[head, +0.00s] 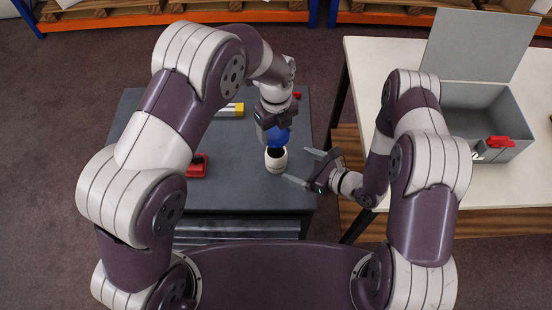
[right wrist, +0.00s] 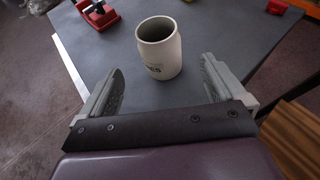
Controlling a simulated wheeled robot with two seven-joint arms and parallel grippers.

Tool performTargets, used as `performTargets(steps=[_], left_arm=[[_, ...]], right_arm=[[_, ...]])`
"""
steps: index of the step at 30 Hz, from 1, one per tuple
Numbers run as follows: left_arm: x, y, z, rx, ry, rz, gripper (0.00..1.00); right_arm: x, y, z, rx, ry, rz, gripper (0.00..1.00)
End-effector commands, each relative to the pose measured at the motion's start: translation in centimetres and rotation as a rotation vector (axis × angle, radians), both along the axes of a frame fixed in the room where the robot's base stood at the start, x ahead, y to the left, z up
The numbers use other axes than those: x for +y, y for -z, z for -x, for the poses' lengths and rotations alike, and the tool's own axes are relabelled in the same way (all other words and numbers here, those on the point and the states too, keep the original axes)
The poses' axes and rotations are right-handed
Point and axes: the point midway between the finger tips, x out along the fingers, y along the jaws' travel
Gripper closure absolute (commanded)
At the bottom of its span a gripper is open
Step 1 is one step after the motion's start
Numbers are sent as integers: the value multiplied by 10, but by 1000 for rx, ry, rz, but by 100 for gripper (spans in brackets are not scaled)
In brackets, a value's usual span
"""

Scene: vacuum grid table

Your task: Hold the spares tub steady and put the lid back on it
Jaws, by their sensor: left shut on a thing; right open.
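The spares tub (head: 276,164) is a small cream cup standing upright on the dark table, with its open dark mouth facing up. It also shows in the right wrist view (right wrist: 160,60), empty-looking inside, with dark lettering on its side. My left gripper (head: 276,128) points down above the tub and is shut on the blue lid (head: 279,138). The lid appears just above the tub's mouth in the head view; the exact gap cannot be told. My right gripper (head: 297,166) is open beside the tub on the right, its fingers pointing toward it. The tub lies ahead between those fingers (right wrist: 162,66), not gripped.
A small red item (head: 297,95) is behind my left gripper. A white table (head: 372,70) at right bears a grey open-lidded box (head: 505,100).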

Motion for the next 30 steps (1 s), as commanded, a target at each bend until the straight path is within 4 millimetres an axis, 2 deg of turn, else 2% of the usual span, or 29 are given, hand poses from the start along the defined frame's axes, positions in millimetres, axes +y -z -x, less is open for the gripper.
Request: performTargets(steps=[9,15,21,30], left_arm=[[0,0,0,0,0,0,56],[0,0,0,0,0,0,56],[0,0,0,0,0,0,56],[0,0,0,0,0,0,56]], right_arm=[[46,23,-33,-3,-5,1,3],[70,36,-50,-3,-2,2,3],[80,41,-58,-2,0,1,3],[81,41,-59,-2,0,1,3]])
